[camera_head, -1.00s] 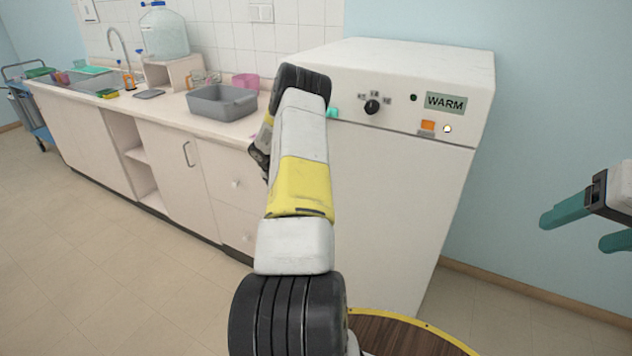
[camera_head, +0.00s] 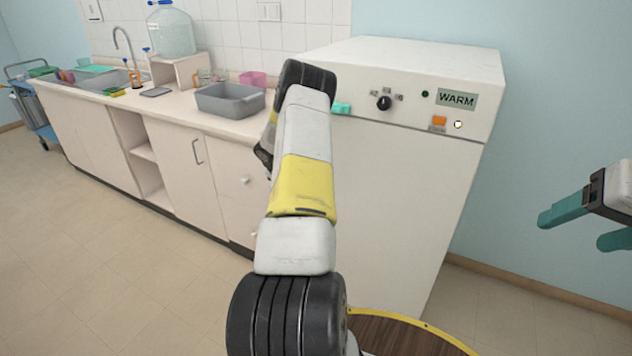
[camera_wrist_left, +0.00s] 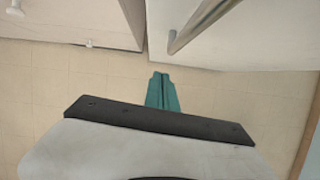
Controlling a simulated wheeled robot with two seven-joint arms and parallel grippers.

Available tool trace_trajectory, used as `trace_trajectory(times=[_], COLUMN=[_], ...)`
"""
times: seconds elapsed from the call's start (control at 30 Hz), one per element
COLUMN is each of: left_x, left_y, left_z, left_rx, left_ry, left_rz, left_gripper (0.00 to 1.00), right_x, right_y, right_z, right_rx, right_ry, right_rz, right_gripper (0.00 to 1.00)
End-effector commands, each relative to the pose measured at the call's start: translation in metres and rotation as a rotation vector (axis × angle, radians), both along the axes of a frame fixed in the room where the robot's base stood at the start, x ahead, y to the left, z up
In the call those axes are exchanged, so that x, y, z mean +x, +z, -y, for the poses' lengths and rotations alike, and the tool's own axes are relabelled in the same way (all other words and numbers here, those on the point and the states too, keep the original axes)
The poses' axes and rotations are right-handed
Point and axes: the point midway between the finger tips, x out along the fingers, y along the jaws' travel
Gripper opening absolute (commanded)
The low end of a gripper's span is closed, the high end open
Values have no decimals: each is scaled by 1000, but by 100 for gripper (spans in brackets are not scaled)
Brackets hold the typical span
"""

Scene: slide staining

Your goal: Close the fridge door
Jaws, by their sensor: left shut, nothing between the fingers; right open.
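The fridge is a white cabinet (camera_head: 415,60) with a knob, lights and a WARM display. Its door (camera_head: 405,190) is the plain front below the panel; along the right edge it looks flush, and the left part is hidden behind my left arm. My left gripper (camera_wrist_left: 162,92) is shut and empty, with teal fingers in the left wrist view. A metal bar handle (camera_wrist_left: 190,30) on a white face is just right of and beyond the fingertips, apart from them. In the head view only a teal bit (camera_head: 341,108) shows beside the arm. My right gripper (camera_head: 573,230) is open and empty at the right edge.
A counter (camera_head: 215,130) with cabinets runs left of the fridge, carrying a grey basin (camera_head: 230,101) and a water bottle (camera_head: 172,30). A blue cart (camera_head: 35,105) stands far left. The floor (camera_head: 110,265) at left is clear.

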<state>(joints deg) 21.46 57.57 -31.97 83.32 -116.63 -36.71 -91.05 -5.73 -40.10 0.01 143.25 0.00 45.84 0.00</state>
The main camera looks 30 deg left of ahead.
Motion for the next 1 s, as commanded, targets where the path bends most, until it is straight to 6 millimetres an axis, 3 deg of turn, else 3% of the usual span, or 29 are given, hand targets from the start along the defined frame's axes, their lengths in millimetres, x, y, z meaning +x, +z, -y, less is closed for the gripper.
trace_trajectory(times=[0.6, 0.9, 1.0], left_x=[-35, -39, -32], left_y=[83, 92, 102], left_z=[-8, -9, -7], left_rx=[1, 0, -5], left_ry=[3, 3, 40], left_rz=[-2, -3, 29], left_gripper=[0, 0, 0], right_x=[0, 0, 0], right_y=[0, 0, 0], right_z=[0, 0, 0], right_rx=[0, 0, 0], right_ry=[0, 0, 0], right_rz=[0, 0, 0], right_gripper=[68, 68, 68])
